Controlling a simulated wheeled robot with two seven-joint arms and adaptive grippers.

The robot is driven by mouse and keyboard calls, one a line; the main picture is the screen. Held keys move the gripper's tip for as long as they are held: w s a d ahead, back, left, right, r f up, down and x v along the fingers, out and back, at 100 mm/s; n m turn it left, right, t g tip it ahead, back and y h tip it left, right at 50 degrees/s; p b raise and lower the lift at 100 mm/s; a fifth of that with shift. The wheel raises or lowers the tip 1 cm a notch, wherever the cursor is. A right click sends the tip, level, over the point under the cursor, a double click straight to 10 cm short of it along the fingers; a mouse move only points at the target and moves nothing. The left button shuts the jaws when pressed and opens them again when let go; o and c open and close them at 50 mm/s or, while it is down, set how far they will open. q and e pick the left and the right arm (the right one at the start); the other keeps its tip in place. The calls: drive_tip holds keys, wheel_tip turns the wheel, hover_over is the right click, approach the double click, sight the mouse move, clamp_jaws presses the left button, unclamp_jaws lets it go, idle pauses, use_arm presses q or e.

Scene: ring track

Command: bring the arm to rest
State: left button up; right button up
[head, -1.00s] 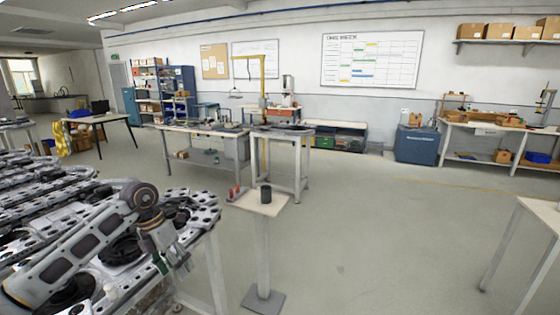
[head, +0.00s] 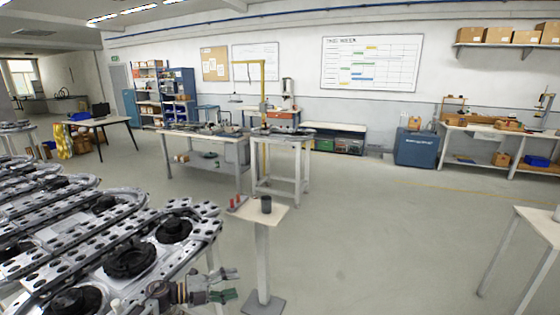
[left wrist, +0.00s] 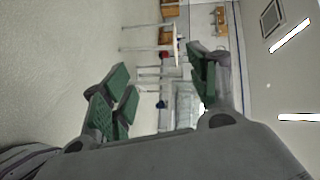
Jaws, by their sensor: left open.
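My left gripper (head: 232,284) is low at the bottom of the head view, beside the near corner of the ring track (head: 210,208). Its fingers point right and are spread apart with nothing between them. In the left wrist view the green finger pads (left wrist: 160,78) are apart, with only the distant room showing between them. The wrist picture is turned on its side. Most of my left arm is below the head picture. My right gripper is in neither view.
The ring track fills the lower left, with dark round parts (head: 130,258) on it. A table edge (head: 540,222) is far right. The floor between is clear.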

use_arm(q)
drive_tip(key=s+a+f+n+t+y+p, duration=0.1)
drive_tip(key=s+a+f+n+y+p, duration=0.1)
drive_tip(key=s+a+f+n+y, duration=0.65)
drive_tip(key=s+d+f+n+t+h+p, duration=0.15)
drive_tip(key=f+n, duration=0.35)
drive_tip(key=f, duration=0.8)
drive_tip(key=s+a+f+n+t+y+p, duration=0.2)
drive_tip(key=s+a+f+n+y, duration=0.3)
drive_tip(key=f, duration=0.5)
drive_tip(key=s+f+n+g+y+p, duration=0.1)
drive_tip(key=s+f, duration=0.4)
drive_tip(key=s, duration=0.9)
drive_tip(key=s+d+f+n+g+y+p, duration=0.1)
drive_tip(key=s+f+n+g, duration=0.3)
drive_tip(key=s, duration=1)
drive_tip(key=s+d+f+n+g+p, duration=0.1)
drive_tip(key=s+f+n+g, duration=0.2)
drive_tip(key=s, duration=1.1)
wheel_tip(320, 180, down, 3)
drive_tip(key=shift+d+f+g+y, duration=0.15)
drive_tip(key=shift+g+y, duration=0.25)
drive_tip(key=shift+g, duration=0.45)
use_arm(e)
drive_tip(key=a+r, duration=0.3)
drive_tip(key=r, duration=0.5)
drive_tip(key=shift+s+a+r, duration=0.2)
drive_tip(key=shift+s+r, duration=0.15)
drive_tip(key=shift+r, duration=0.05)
